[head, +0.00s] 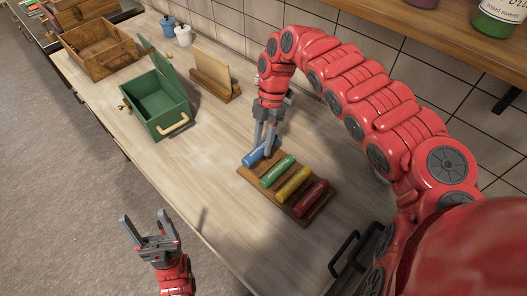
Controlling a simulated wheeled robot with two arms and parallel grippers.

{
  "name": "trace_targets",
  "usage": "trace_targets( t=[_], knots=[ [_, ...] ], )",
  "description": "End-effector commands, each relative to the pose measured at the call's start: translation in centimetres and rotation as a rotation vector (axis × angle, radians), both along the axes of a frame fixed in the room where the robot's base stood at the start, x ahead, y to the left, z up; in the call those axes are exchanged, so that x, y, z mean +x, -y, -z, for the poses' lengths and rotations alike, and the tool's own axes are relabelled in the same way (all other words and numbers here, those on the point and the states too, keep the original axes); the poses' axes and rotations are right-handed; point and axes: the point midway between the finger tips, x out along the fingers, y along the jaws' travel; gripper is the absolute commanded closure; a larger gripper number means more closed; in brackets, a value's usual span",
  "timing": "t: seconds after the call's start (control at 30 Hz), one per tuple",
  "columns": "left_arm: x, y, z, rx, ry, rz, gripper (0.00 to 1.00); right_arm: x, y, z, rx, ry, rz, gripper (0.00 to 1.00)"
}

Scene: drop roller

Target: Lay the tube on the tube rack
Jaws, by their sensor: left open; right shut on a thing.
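The wooden tube rack (287,207) lies on the counter near the middle of the head view. A green tube (278,171), a yellow tube (294,185) and a dark red tube (310,198) lie side by side on it. A blue tube (254,157) is at the rack's far left end. My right gripper (265,150) points down and is shut on the blue tube, partly covering it. I cannot tell whether the blue tube touches the rack. My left gripper (148,232) is open and empty, off the counter's front edge at lower left.
A green box (158,105) with an open lid stands left of the rack. A wooden holder (214,76), white and blue canisters and a wooden crate (97,49) stand farther back. A black handle (345,252) is at lower right. The counter's front left is clear.

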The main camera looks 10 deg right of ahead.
Motion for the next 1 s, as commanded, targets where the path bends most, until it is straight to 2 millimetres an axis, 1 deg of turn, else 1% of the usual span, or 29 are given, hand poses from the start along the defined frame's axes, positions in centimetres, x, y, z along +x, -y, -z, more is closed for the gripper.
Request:
trace_targets(
  t=[0.13,0.23,0.3,0.37,0.6,1.0],
  knots=[
    [0.0,0.0,-0.4,0.0,0.0,0.0,0.28,0.3,0.2,0.2,0.003,-0.005,0.0,1.0],
    [0.0,0.0,-1.3,0.0,0.0,0.0,0.28,0.0,0.2,1.8,0.002,-0.012,-0.001,1.0],
    [0.0,0.0,-1.7,0.0,0.0,0.0,0.28,0.2,0.2,2.9,0.004,-0.007,0.002,1.0],
    [0.0,0.0,-1.7,0.0,0.0,0.0,0.28,0.2,0.2,3.5,0.002,-0.004,0.0,1.0],
    [0.0,0.0,-1.5,0.0,0.0,0.0,0.28,0.3,0.3,3.7,0.002,-0.001,0.0,1.0],
    [0.0,0.0,-0.8,0.0,0.0,0.0,0.28,0.3,0.3,5.0,0.002,-0.002,0.002,1.0]
  ],
)
